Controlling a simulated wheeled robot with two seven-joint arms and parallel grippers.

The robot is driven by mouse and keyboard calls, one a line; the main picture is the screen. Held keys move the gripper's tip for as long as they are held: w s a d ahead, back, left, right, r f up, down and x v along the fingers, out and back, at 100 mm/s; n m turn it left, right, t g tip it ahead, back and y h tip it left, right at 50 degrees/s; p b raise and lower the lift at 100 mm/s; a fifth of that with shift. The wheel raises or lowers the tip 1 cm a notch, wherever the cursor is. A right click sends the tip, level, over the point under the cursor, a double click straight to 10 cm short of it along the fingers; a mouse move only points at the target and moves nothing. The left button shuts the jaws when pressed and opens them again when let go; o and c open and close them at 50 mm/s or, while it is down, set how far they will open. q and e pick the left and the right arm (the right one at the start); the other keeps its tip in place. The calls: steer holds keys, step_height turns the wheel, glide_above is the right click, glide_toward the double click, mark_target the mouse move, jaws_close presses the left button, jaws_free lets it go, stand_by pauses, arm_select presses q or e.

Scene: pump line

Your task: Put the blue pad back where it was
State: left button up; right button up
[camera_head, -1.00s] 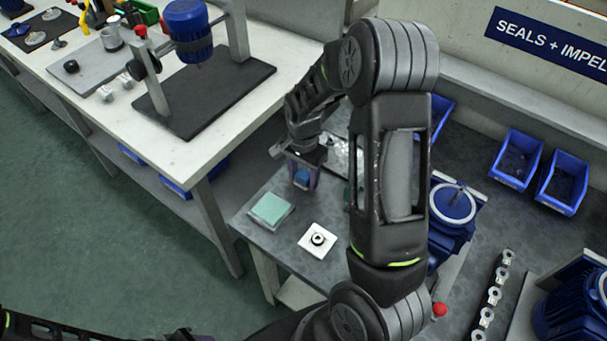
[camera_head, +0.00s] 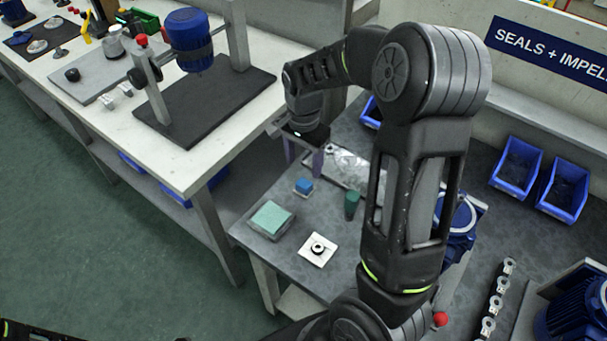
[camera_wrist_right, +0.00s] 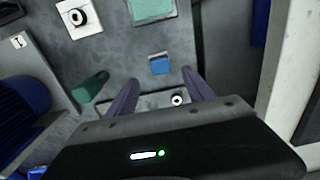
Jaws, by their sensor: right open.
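The blue pad (camera_head: 303,186) is a small blue block with a pale lower edge. It rests on the grey bench top, behind the pale green square pad (camera_head: 271,217). It also shows in the right wrist view (camera_wrist_right: 159,66), just beyond the fingertips. My right gripper (camera_head: 303,160) is open and empty, above and behind the blue pad, with its two purple fingers apart. In the right wrist view the fingers (camera_wrist_right: 160,84) are spread on either side of the pad's line, clear of it.
A green cylinder (camera_head: 351,204) stands right of the blue pad. A white square with a black ring (camera_head: 318,249) lies in front. A silvery tray (camera_head: 346,168) lies behind. A blue pump (camera_head: 460,218) stands at right, partly behind my arm.

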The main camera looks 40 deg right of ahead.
step_height(320, 180, up, 3)
stand_by(0.7)
